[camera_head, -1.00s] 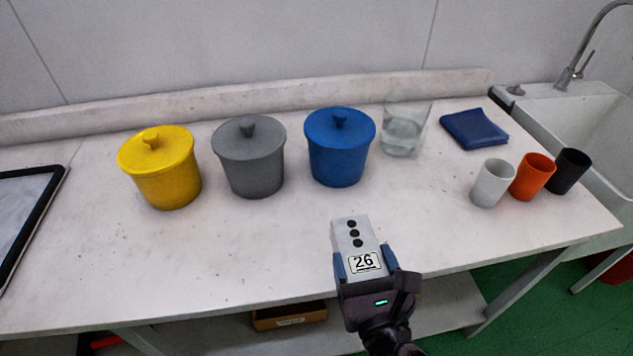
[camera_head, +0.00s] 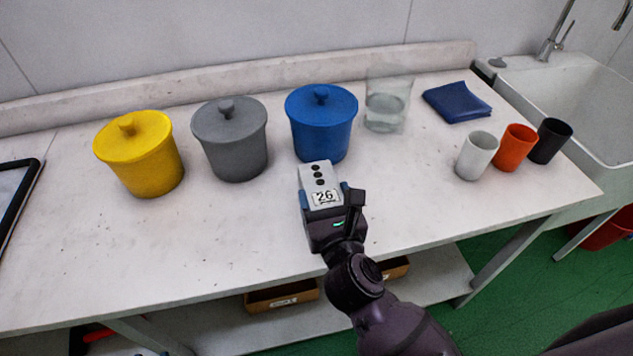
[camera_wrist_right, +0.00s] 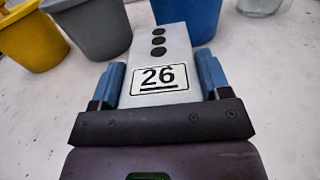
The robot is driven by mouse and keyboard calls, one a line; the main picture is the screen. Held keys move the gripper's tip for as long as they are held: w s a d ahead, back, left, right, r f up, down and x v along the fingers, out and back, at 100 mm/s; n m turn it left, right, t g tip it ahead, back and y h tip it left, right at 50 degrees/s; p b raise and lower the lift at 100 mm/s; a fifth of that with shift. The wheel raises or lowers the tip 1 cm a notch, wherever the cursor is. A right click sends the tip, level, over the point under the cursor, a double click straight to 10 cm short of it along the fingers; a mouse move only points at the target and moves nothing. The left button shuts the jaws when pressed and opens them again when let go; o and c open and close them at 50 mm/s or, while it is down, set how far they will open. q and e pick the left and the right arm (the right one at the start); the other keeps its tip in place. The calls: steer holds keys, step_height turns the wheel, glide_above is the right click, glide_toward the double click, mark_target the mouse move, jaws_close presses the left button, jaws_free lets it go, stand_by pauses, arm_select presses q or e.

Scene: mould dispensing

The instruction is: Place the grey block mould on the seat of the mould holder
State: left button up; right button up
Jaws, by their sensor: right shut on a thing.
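In the right wrist view, the mould (camera_wrist_right: 158,70) sits between the fingers of the right gripper (camera_wrist_right: 158,85). In the head view it is in front of the blue pot; its height above the table cannot be told. I cannot make out a mould holder in either view. My left gripper is not in view.
On the white table (camera_head: 230,225) stand a yellow pot (camera_head: 145,160), a grey pot (camera_head: 232,145), a blue pot (camera_head: 322,130), a glass of water (camera_head: 386,110), a folded blue cloth (camera_head: 457,101) and white (camera_head: 476,156), orange (camera_head: 514,148) and black (camera_head: 550,141) cups. A dark-framed tray (camera_head: 20,195) lies left.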

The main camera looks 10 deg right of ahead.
mark_target(313, 163)
steer(key=w, duration=0.6)
steer(key=shift+w+a+r, duration=0.1)
steer(key=shift+w, duration=0.15)
step_height(313, 163, down, 4)
steer(key=shift+r+b, duration=0.25)
steer(key=shift+b, duration=0.6)
steer(key=shift+f, duration=0.15)
steer(key=o, duration=1.3)
steer(key=shift+o, duration=0.6)
steer(key=shift+s, duration=0.1)
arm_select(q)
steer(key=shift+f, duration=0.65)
